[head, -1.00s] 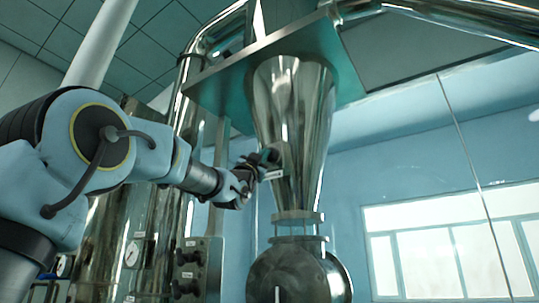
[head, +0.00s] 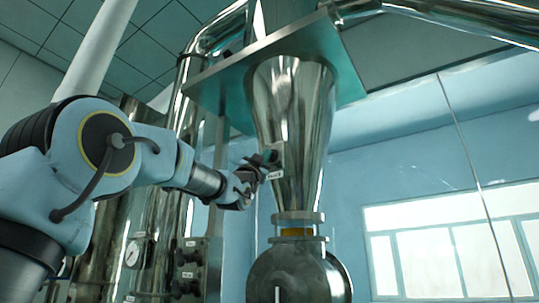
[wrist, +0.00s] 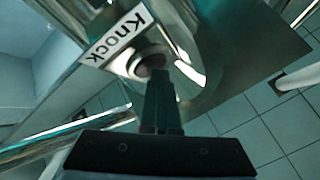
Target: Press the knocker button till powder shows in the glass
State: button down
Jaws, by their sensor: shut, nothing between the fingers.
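The steel hopper cone (head: 290,105) stands in the middle of the head view. Below it, the sight glass (head: 297,232) shows a yellow-orange band of powder between two flanges. The round knocker button (wrist: 150,62) is in the wrist view, beside a white "Knock" label (wrist: 116,34). My gripper (head: 264,164) is shut and empty at the cone's left side. Its fingertips also show in the wrist view (wrist: 159,76), right at the button's lower edge. I cannot tell whether they touch or press it. In the head view the gripper hides the button.
A round steel housing (head: 297,272) sits under the glass. A control panel with dark knobs (head: 190,270) and a gauge (head: 133,252) stand at lower left, by a tall steel vessel. A flat plate (head: 270,70) is around the cone's top. Open room lies to the right, before the window.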

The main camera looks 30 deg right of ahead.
jog(key=shift+a+f, duration=0.1)
jog(key=shift+f, duration=0.05)
jog(key=shift+s+a+b, duration=0.55)
jog(key=shift+a+b, duration=0.35)
jog(key=shift+b, duration=0.2)
jog(key=shift+s+a+b, duration=0.4)
jog(key=shift+a+b, duration=0.2)
jog(key=shift+a, duration=0.15)
jog(key=shift+s+a+b, duration=0.4)
jog(key=shift+a+b, duration=0.25)
jog(key=shift+a, duration=0.05)
jog(key=shift+s+a+b, duration=0.4)
jog(key=shift+a+b, duration=0.2)
jog(key=shift+a, duration=0.15)
